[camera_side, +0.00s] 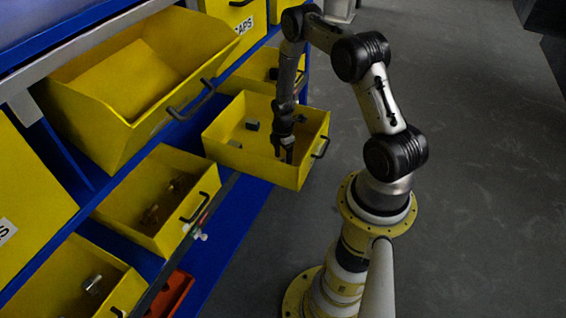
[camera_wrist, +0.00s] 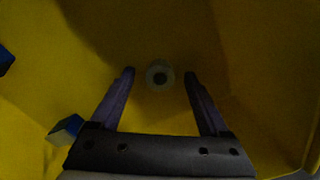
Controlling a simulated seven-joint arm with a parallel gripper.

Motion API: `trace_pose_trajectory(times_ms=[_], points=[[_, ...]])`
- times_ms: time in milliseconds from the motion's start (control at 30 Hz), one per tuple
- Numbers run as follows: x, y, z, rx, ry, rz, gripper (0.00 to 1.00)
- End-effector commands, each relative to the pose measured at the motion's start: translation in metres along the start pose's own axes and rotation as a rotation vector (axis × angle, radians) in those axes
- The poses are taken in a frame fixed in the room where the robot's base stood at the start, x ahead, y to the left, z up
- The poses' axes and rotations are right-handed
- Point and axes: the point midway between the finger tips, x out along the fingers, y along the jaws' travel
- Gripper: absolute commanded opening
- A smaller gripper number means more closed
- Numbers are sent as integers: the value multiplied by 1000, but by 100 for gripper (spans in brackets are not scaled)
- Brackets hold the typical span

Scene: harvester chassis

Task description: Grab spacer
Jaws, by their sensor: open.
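My gripper (camera_side: 286,156) points down into a yellow bin (camera_side: 278,173) that is pulled out from the blue rack. In the wrist view my gripper (camera_wrist: 159,82) is open, with one finger on each side. A small round pale piece with a dark centre, which looks like the spacer (camera_wrist: 160,75), lies on the bin floor between the fingertips. The fingers do not appear to touch it. In the side view I cannot make this piece out near my gripper.
Small blocks lie elsewhere in the bin, such as a grey block (camera_side: 252,125) and a blue-topped block (camera_wrist: 66,129) left of my gripper. The bin walls surround my gripper. More yellow bins (camera_side: 150,205) sit on the blue rack to the left. Open grey floor (camera_side: 470,180) lies to the right.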

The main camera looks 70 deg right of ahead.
Motion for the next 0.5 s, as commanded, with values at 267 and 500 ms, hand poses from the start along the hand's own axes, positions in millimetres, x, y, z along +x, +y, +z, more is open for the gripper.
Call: trace_pose_trajectory(times_ms=[267,500], points=[[0,0,0,0,0,0,32],[0,0,0,0,0,0,0]])
